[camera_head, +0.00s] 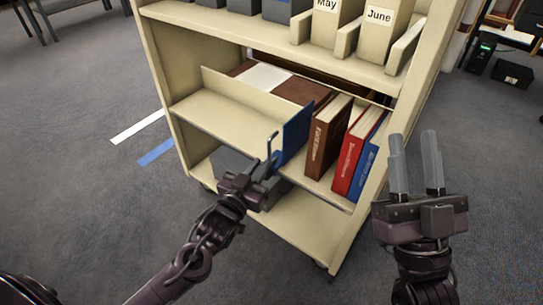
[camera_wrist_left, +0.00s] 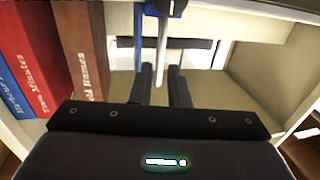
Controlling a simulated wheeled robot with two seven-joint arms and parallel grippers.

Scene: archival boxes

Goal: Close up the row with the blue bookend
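The blue bookend (camera_head: 294,133) stands on the middle shelf, left of the row of books, with a gap before the brown book. The row has a brown book (camera_head: 324,143), a red book (camera_head: 351,160) and a blue book (camera_head: 371,160) at the right wall. My left gripper (camera_head: 268,160) is in front of the bookend. In the left wrist view the bookend's blue part (camera_wrist_left: 166,8) shows at the top, and a pale rod runs down between my fingers, which look apart from it. My right gripper (camera_head: 415,160) is open and empty, right of the cart.
A cream shelf cart (camera_head: 160,60) holds the row. A low cream divider (camera_head: 235,95) and brown and white items lie behind it on the shelf. File boxes marked May (camera_head: 327,15) and June (camera_head: 380,25) stand above. Shelf space left of the bookend is clear.

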